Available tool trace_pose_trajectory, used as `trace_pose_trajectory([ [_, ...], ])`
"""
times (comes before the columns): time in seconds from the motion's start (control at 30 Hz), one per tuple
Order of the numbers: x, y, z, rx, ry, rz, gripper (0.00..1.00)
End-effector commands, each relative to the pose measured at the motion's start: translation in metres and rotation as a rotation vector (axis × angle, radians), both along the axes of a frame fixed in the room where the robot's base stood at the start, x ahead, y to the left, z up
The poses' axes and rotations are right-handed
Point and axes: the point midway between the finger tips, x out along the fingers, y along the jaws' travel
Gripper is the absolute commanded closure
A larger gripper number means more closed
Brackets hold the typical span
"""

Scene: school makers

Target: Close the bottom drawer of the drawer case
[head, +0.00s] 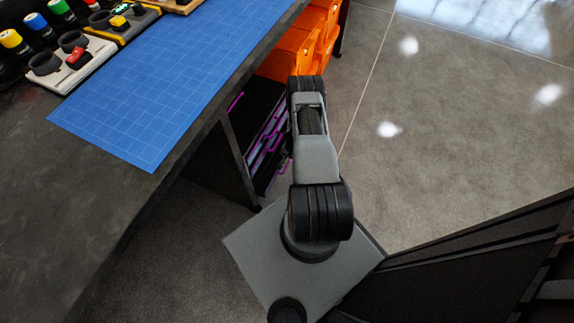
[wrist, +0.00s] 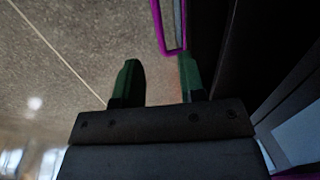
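The dark drawer case (head: 241,158) stands under the workbench in the head view, left of my arm. Its drawers carry purple handles (head: 262,145); my arm hides part of the front. I cannot clearly tell which drawer is the bottom one or how far it is out. In the wrist view, my gripper (wrist: 158,78) is open, its two dark green fingers apart with nothing seen held between them. A purple handle (wrist: 184,48) reaches down close to the right fingertip; I cannot tell whether they touch. The gripper's fingers are hidden in the head view.
Orange bins (head: 293,50) stand beyond the drawer case. The grey floor (head: 450,140) to the right is open. Dark panels border the wrist view's right side.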

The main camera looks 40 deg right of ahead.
Motion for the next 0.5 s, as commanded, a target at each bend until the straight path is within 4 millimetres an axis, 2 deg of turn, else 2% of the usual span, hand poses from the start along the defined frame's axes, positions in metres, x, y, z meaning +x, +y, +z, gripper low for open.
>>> trace_pose_trajectory([
  [0.03,0.001,0.001,-0.016,0.000,0.000,0.003,0.63],
  [0.2,0.005,0.003,-0.044,0.000,0.000,0.001,0.63],
  [0.5,0.010,0.004,-0.069,-0.001,0.000,-0.001,0.63],
])
